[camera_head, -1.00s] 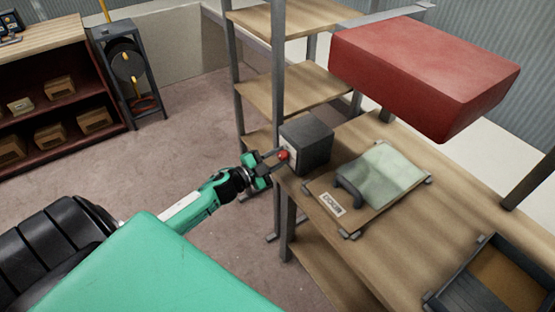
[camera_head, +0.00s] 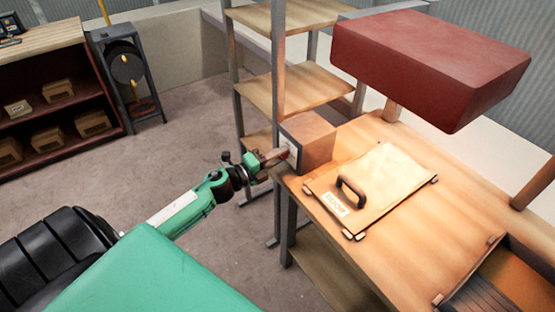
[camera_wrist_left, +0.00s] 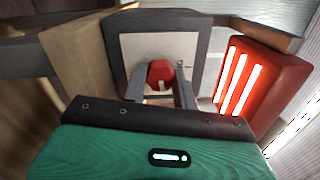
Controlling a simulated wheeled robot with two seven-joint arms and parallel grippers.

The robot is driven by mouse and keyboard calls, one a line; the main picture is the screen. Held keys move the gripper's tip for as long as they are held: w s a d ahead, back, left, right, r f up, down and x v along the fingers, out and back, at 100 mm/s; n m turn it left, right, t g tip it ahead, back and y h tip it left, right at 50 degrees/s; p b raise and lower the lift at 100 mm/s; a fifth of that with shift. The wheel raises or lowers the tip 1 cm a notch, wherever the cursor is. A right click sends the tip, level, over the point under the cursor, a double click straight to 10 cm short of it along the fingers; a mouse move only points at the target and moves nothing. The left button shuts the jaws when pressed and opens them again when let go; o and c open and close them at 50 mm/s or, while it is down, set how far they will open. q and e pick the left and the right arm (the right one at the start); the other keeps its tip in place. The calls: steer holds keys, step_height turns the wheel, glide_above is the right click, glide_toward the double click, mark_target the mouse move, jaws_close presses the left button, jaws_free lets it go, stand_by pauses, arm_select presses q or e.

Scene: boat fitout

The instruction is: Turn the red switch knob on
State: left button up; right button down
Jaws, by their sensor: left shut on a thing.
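The red switch knob (camera_wrist_left: 160,72) sits on the pale front plate (camera_wrist_left: 190,50) of a small box (camera_head: 311,138) at the bench's left end. My left gripper (camera_head: 279,156) reaches the box front from the left. In the left wrist view its two fingers (camera_wrist_left: 160,88) stand on either side of the knob and are shut on it. The knob is mostly hidden by the fingers in the head view. My right gripper is not in view.
A red lamp housing (camera_head: 430,62) hangs over the wooden bench; in the wrist view its strips (camera_wrist_left: 237,80) glow. A hinged panel with a dark handle (camera_head: 351,190) lies on the bench. A shelf rack (camera_head: 285,90) stands behind the box.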

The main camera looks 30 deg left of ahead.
arm_select(q)
steer(key=shift+f+m, duration=0.15)
steer(key=shift+m, duration=0.25)
steer(key=shift+m+b, duration=0.3)
steer(key=shift+m, duration=0.6)
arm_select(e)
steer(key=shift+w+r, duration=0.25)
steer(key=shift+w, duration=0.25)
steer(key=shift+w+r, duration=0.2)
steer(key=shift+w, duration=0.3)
arm_select(q)
steer(key=o, duration=1)
steer(key=shift+c, duration=0.2)
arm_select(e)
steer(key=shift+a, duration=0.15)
arm_select(q)
steer(key=shift+s, duration=0.1)
